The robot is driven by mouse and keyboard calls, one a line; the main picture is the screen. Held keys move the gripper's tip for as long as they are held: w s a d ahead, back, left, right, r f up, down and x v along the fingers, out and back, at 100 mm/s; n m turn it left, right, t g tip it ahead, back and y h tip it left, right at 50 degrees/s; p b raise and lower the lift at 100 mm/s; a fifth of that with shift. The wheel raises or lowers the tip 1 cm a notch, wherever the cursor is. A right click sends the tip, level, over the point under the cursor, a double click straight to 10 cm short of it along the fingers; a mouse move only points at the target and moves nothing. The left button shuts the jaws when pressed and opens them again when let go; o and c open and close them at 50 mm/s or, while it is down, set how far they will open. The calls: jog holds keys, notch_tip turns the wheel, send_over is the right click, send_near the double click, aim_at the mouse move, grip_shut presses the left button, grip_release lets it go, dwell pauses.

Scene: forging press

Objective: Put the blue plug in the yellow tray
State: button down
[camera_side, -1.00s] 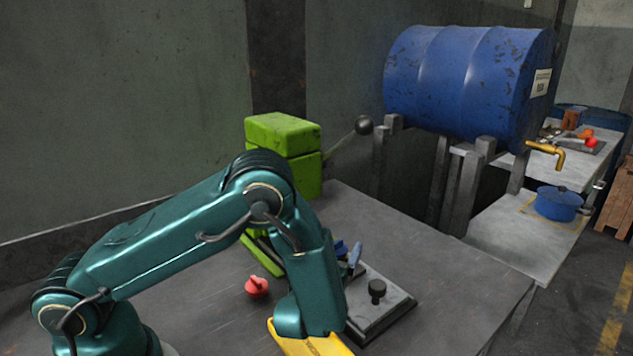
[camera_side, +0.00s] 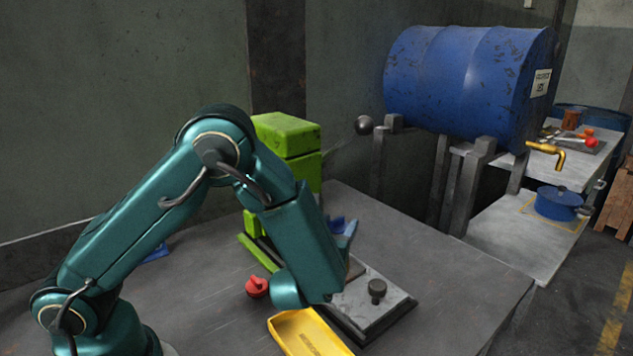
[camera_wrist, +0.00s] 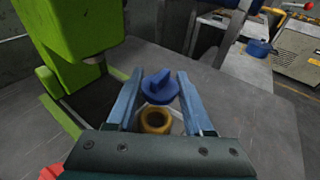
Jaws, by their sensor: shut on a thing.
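The blue plug (camera_wrist: 160,87) is between the two blue fingers of my gripper (camera_wrist: 160,76) in the wrist view, and my gripper is shut on it. In the side view the plug (camera_side: 337,224) and my gripper (camera_side: 347,230) are above the work table, partly hidden by my arm. The yellow tray (camera_side: 311,335) lies at the front of the table, below and in front of my gripper. Its upper edge is partly covered by my arm and its near end is cut off by the frame. The tray is not seen in the wrist view.
A red plug (camera_side: 257,286) stands on the table left of my forearm. A green press (camera_side: 285,135) with a ball-ended lever (camera_side: 363,125) rises behind. A grey plate with a black knob (camera_side: 377,291) lies to the right. A brass-coloured ring (camera_wrist: 155,121) shows below the plug.

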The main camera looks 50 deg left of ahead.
notch_tip(320, 180, up, 5)
jog(key=s+d+r+m+t+h, duration=0.2)
jog(key=s+r+m+h, duration=0.15)
jog(key=s+r, duration=0.65)
jog(key=n+g+y, duration=0.1)
jog(key=n+y, duration=0.1)
send_over(338, 218)
jog(key=f+v, duration=0.1)
jog(key=v, duration=0.3)
jog(key=shift+n+g+y, duration=0.5)
jog(key=shift+n+y, duration=0.05)
jog(key=shift+n, duration=0.1)
jog(key=w+f, duration=0.1)
jog(key=f, duration=0.2)
jog(key=w+a+f, duration=0.1)
jog(key=f, duration=0.2)
jog(key=w+f, duration=0.1)
jog(key=f, duration=0.2)
jog(key=shift+w+a, duration=0.25)
jog(key=shift+a+f, duration=0.15)
jog(key=shift+f, duration=0.3)
